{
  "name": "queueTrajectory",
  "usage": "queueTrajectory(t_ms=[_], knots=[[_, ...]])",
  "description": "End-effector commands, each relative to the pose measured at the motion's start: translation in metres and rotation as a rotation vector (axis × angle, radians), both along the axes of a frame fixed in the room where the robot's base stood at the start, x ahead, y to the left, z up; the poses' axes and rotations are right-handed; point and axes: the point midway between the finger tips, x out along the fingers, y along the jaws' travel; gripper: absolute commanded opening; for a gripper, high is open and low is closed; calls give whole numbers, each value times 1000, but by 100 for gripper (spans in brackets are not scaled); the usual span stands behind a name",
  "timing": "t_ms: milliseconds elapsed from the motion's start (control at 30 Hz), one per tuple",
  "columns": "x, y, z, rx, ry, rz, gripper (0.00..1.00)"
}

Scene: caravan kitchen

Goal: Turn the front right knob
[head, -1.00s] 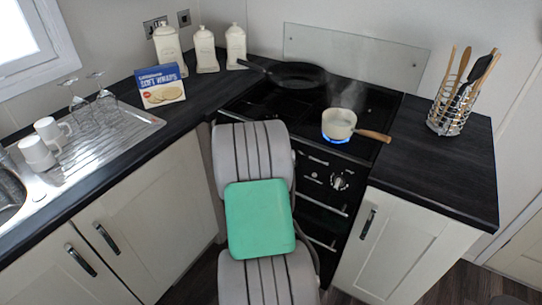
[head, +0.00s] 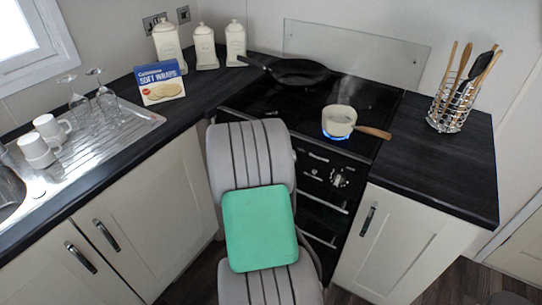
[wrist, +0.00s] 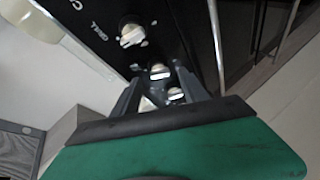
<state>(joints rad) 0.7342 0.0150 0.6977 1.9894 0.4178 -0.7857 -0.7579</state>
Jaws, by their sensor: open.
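The black stove front (head: 322,182) carries several pale knobs. In the head view a large knob (head: 340,178) shows to the right of my arm, with smaller ones beside it. In the wrist view, a knob by the GRILL label (wrist: 131,37) is at the top, and two more, a middle knob (wrist: 160,72) and a lower knob (wrist: 176,94), show near and between my fingers. My gripper (wrist: 156,78) is open and points at the panel; I cannot tell whether it touches a knob. In the head view my arm hides the gripper. Which knob is front right is unclear.
A cream saucepan (head: 338,122) sits over a blue flame at the front right burner, its wooden handle pointing right. A black frying pan (head: 297,72) is at the back left. Oven handle bars (wrist: 217,45) stick out near my gripper. Cabinets flank the stove.

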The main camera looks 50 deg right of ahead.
Motion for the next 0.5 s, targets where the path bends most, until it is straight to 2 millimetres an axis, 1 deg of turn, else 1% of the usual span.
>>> queueTrajectory(t_ms=[33,100,200,333,500], knots=[[-4,10,4,-2,-2,2,51],[-12,22,7,-1,0,3,51],[-19,35,12,0,-1,2,51],[-24,41,14,0,0,0,51],[-24,41,14,0,0,-1,51]])
